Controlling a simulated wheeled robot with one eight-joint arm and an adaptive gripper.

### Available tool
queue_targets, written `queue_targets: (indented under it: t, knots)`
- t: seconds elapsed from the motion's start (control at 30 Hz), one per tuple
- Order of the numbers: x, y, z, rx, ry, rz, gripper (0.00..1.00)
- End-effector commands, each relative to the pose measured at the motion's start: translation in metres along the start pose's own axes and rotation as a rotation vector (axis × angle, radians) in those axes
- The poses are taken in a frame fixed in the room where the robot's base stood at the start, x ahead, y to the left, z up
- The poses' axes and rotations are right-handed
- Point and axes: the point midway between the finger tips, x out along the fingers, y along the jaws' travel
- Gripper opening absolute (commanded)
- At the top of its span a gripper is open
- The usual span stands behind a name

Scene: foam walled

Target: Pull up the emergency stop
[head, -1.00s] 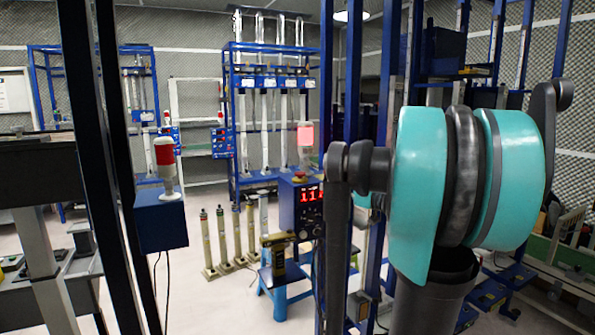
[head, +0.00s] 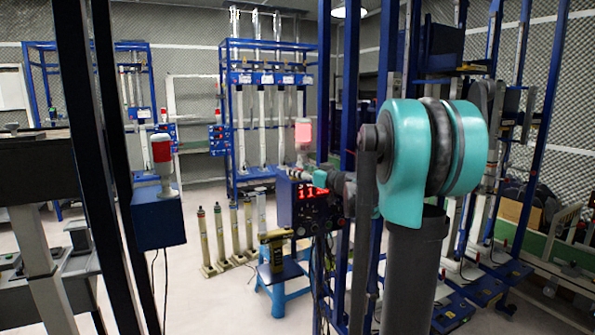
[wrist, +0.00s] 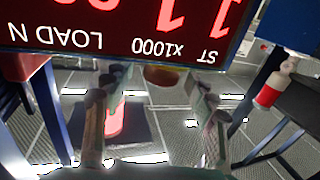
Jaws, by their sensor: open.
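The blue control box (head: 298,207) with a red lit display stands mid-scene in the head view. Its face (wrist: 130,30) fills the top of the wrist view, upside down. The emergency stop (wrist: 165,77) shows as a dark red cap at the box's edge. Contact cannot be told. In the head view my forearm partly hides the gripper.
A pinkish signal light (head: 303,133) rises by the box and appears between my fingers in the wrist view (wrist: 115,117). Blue posts stand close to my arm. A blue stool (head: 283,285) and several upright cylinders (head: 235,232) stand on the floor left of the box.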

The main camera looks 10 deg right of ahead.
Motion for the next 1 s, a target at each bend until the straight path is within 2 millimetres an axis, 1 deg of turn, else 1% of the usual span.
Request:
queue_targets:
  t: [0.03,0.2,0.5,0.9,0.97,1.0]
  knots:
    - [0.006,0.0,0.0,0.0,0.0,-0.001,0.57]
    - [0.016,0.0,0.0,0.0,0.0,-0.001,0.57]
    - [0.017,0.0,0.0,0.0,0.0,0.0,0.57]
    - [0.017,0.0,0.0,0.0,0.0,0.0,0.08]
    - [0.017,0.0,0.0,0.0,0.0,0.0,0.0]
    - [0.017,0.0,0.0,0.0,0.0,0.0,0.0]
